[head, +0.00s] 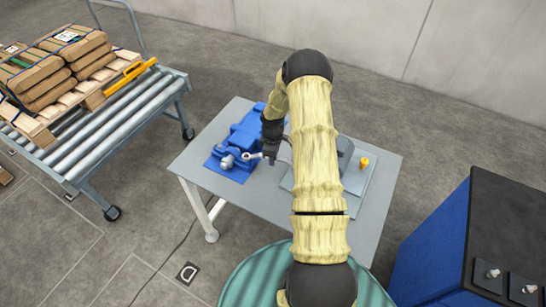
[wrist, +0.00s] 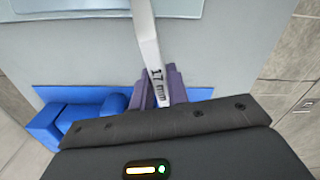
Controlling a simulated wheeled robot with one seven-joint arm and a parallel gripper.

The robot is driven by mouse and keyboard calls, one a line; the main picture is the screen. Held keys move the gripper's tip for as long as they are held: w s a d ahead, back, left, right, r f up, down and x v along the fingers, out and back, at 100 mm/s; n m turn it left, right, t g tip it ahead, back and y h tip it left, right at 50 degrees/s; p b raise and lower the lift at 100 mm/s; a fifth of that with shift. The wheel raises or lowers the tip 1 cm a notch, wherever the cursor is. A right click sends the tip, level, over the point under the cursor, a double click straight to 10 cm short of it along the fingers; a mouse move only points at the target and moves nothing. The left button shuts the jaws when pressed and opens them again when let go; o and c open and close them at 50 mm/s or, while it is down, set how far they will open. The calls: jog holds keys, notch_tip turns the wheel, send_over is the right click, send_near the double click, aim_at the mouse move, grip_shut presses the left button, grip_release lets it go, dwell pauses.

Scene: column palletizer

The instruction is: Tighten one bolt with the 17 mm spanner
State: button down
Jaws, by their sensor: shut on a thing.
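My gripper (head: 270,148) is over the grey table, close to the blue fixture. Its fingers (wrist: 163,85) are shut on a silver spanner (wrist: 147,35), whose handle reads "17 mm" in the wrist view. In the head view the spanner's pale ring end (head: 248,156) sticks out left of my gripper, over the blue fixture (head: 236,143). A grey round part (head: 227,162) is at the fixture's near left end, just left of the ring end. I cannot tell whether they touch. No bolt can be made out clearly; my gripper and arm hide part of the fixture.
The grey table (head: 240,208) has bare room at its front. A light grey panel (head: 359,184) with a small yellow-orange item (head: 364,162) lies right of my arm. A roller conveyor (head: 113,120) with loaded pallets stands left, a blue-black cabinet (head: 436,235) right.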

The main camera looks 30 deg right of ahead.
jog(key=shift+f+b, duration=0.3)
jog(key=shift+f, duration=0.25)
dwell(0.4)
jog(key=shift+s+a, duration=0.1)
jog(key=shift+a, duration=0.05)
dwell(0.5)
jog(key=shift+s+a+m, duration=0.4)
jog(key=shift+a+m, duration=0.15)
jog(key=shift+m, duration=0.3)
jog(key=shift+s+a+m, duration=0.4)
jog(key=shift+a+m, duration=0.1)
jog(key=shift+m, duration=0.35)
jog(key=shift+s+a+m+b, duration=0.2)
jog(key=shift+s+a+m, duration=0.1)
jog(key=shift+a+m, duration=0.35)
jog(key=shift+s+a+m+b, duration=0.15)
jog(key=shift+s+a+m, duration=0.1)
jog(key=shift+a+m, duration=0.4)
jog(key=shift+s+a+m, duration=0.2)
jog(key=shift+a+m, duration=1.35)
jog(key=shift+m, duration=0.45)
jog(key=shift+w+a+m, duration=0.15)
jog(key=shift+a+m, duration=1.1)
jog(key=shift+m, duration=0.05)
jog(key=shift+r, duration=0.15)
jog(key=shift+r+p, duration=1.05)
jog(key=shift+r, duration=0.55)
